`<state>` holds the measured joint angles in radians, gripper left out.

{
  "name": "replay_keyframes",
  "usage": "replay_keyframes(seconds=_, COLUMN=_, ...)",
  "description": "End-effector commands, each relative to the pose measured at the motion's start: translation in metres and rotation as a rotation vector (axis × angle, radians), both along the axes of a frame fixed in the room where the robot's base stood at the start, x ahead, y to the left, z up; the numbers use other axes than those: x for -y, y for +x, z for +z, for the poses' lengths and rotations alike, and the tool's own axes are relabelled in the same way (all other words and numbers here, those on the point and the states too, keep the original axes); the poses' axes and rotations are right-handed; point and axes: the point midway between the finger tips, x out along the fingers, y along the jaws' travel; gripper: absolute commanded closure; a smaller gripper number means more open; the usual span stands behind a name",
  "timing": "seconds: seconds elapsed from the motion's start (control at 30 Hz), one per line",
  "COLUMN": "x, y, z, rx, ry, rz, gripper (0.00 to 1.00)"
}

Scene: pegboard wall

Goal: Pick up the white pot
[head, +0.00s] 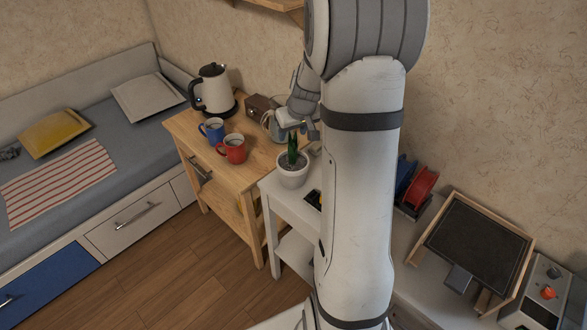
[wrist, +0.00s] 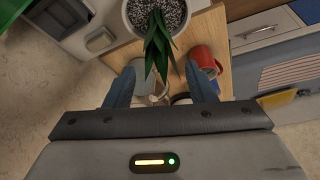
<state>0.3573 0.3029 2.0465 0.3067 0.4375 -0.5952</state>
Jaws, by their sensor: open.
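The white pot (head: 292,179) stands upright on a white side table (head: 285,205) and holds grey gravel and a spiky green plant (head: 292,150). In the wrist view the pot (wrist: 127,22) is at the top edge, partly cut off, with the plant's leaves reaching down toward the space between the fingers. My gripper (head: 301,128) is above and just behind the pot in the head view. In the wrist view its two fingers (wrist: 160,88) are spread apart with nothing held. The gap between the fingers and the pot is hard to judge.
A small yellow and black item (head: 314,199) lies right of the pot. Red and blue spools (head: 420,188) stand farther right.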

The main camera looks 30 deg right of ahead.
Motion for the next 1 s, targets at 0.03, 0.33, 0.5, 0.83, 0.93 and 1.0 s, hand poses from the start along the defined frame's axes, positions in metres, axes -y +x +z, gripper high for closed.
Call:
replay_keyframes(seconds=0.03, x=0.001, y=0.004, z=-0.005, rx=-0.004, ry=0.001, rz=0.001, gripper=0.50)
replay_keyframes(seconds=0.33, x=0.002, y=0.013, z=-0.028, rx=0.000, ry=0.000, rz=0.000, gripper=0.50)
replay_keyframes(seconds=0.5, x=0.002, y=0.013, z=-0.028, rx=0.000, ry=-0.001, rz=0.000, gripper=0.50)
replay_keyframes(seconds=0.83, x=0.002, y=0.013, z=-0.028, rx=0.000, ry=-0.001, rz=-0.001, gripper=0.76)
replay_keyframes(seconds=0.93, x=0.002, y=0.013, z=-0.028, rx=0.000, ry=-0.001, rz=-0.001, gripper=0.84)
replay_keyframes(seconds=1.0, x=0.002, y=0.013, z=-0.028, rx=0.000, ry=-0.001, rz=-0.001, gripper=0.90)
